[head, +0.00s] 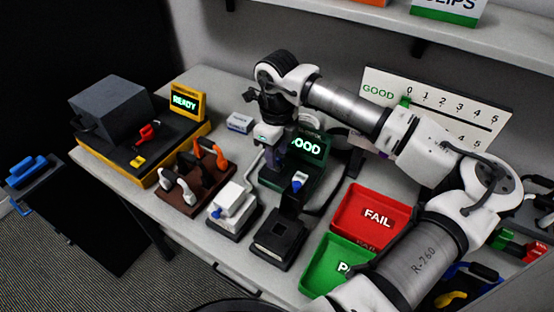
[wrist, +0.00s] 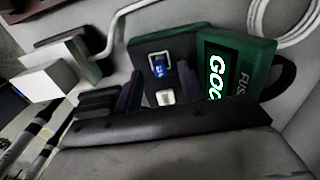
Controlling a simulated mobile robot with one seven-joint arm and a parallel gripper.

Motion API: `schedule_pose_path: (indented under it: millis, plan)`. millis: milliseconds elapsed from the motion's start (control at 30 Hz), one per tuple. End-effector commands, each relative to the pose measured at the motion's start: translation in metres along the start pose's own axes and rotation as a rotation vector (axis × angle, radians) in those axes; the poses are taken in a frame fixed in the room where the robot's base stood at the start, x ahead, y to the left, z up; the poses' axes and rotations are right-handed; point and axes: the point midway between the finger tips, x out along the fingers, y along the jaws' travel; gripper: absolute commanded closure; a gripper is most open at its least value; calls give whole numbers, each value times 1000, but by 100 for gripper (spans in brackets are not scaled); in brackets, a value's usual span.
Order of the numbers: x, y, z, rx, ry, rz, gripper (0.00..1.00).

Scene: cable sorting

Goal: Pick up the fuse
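The fuse tester is a dark green base with an upright screen (head: 309,147) reading GOOD; the screen (wrist: 217,77) also shows in the wrist view, with part of the word FUSE. A small blue piece in a pale frame, apparently the fuse, sits on the base (head: 298,181); it shows in the wrist view too (wrist: 158,68). A small white piece (wrist: 165,97) lies nearer my fingers. My gripper (head: 277,160) hangs over the tester, left of the screen. In the wrist view its dark fingers (wrist: 155,95) stand apart, with nothing clearly held between them.
A white and grey device (head: 234,207) stands close on the left, and a black box (head: 279,238) in front. Red FAIL (head: 371,219) and green (head: 333,265) trays lie to the right. A rack of connectors (head: 195,182) and a yellow-edged READY station (head: 187,101) stand further left.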

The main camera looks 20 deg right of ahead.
Motion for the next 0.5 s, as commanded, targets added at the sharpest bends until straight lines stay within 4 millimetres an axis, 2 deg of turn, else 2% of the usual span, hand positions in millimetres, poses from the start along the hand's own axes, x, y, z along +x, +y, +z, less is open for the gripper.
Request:
schedule_pose_path:
  millis: [200,400,433,500]
  plan:
    - [21,0,0,0,0,1,60]
    - [23,0,0,0,0,0,60]
    - [23,0,0,0,0,0,61]
    - [23,0,0,0,0,0,70]
